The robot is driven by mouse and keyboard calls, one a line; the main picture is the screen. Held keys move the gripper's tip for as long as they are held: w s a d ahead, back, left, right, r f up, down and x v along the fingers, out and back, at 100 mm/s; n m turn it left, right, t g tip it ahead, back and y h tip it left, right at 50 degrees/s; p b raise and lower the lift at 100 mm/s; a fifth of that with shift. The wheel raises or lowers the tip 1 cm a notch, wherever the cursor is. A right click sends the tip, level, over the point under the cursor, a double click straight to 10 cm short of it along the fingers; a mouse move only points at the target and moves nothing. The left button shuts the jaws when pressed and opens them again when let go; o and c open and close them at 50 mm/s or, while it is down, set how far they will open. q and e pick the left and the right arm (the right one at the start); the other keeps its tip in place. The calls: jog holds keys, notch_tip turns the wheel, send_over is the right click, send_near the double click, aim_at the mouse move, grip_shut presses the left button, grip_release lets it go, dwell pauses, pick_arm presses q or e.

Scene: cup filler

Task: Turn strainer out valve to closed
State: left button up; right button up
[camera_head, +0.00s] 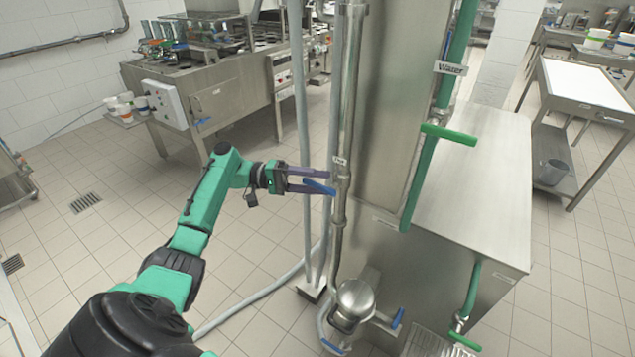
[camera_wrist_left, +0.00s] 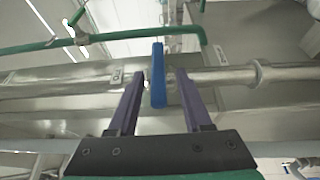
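A blue valve handle (camera_head: 318,187) sticks out to the left from a vertical metal pipe (camera_head: 347,100), roughly crosswise to it. A small label (camera_head: 339,161) sits on the pipe just above; its text is too small to read. My left gripper (camera_head: 324,182) is at this handle with its fingers pointing at the pipe. In the left wrist view the blue handle (camera_wrist_left: 158,75) stands between the two open fingertips (camera_wrist_left: 160,74), with a narrow gap on each side. The pipe (camera_wrist_left: 60,85) runs sideways behind it. My right gripper is not in view.
A green handle (camera_head: 448,134) on a green pipe marked "Water" is to the right. Two lower blue handles (camera_head: 397,318) (camera_head: 332,346) are near a round metal strainer-like body (camera_head: 355,298). Grey vertical pipes (camera_head: 301,130) stand close to my left gripper. The tiled floor at left is mostly clear.

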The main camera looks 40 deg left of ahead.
pick_arm(q)
jog(key=shift+s+a+f, duration=0.1)
jog(key=shift+s+a, duration=0.05)
jog(key=shift+a, duration=0.1)
jog(key=b+v, duration=0.8)
jog(key=v, duration=0.6)
